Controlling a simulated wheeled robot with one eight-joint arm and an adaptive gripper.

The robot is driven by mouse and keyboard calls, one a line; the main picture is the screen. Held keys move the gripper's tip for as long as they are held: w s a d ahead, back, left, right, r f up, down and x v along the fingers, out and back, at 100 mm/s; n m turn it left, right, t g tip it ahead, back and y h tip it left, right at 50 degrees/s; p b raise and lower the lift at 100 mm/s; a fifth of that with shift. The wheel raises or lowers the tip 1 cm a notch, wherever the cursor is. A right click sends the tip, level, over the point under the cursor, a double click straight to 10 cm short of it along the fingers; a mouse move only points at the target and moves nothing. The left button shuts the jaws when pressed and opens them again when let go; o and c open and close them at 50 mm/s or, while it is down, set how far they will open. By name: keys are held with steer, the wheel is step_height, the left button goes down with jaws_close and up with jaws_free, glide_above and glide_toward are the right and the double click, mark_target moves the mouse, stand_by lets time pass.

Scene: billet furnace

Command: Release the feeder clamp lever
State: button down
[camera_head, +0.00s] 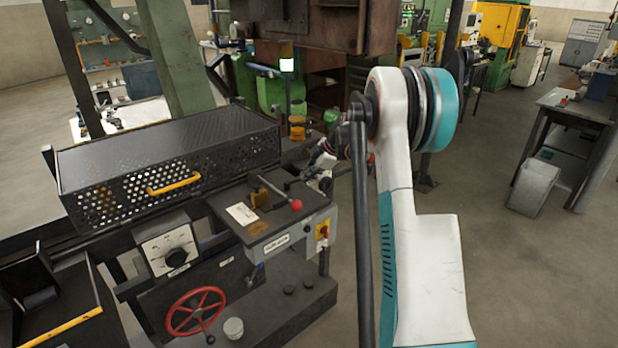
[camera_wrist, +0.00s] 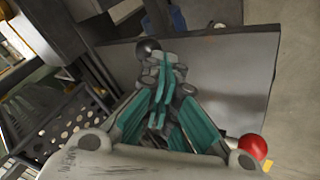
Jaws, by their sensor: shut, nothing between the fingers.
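A lever with a red ball knob (camera_head: 296,205) sticks out over the top of the dark feeder housing (camera_head: 290,222). A red ball on a short metal rod (camera_wrist: 252,147) shows at the lower right of the wrist view. A black ball knob (camera_wrist: 148,48) lies just past my fingertips there; I cannot tell which lever it belongs to, or if they touch. My gripper (camera_wrist: 163,68) has its teal-padded fingers together, holding nothing. In the head view my gripper (camera_head: 322,162) is behind the feeder top, partly hidden by my arm.
A perforated black guard (camera_head: 170,160) with a yellow handle stands left of the feeder. A dial box (camera_head: 168,247) and red handwheel (camera_head: 196,311) sit below. A yellow switch plate with a red knob (camera_head: 322,230) is on the housing's right side.

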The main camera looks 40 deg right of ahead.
steer(key=shift+w+d, duration=0.15)
steer(key=shift+w, duration=0.15)
steer(key=shift+r, duration=0.15)
stand_by(0.5)
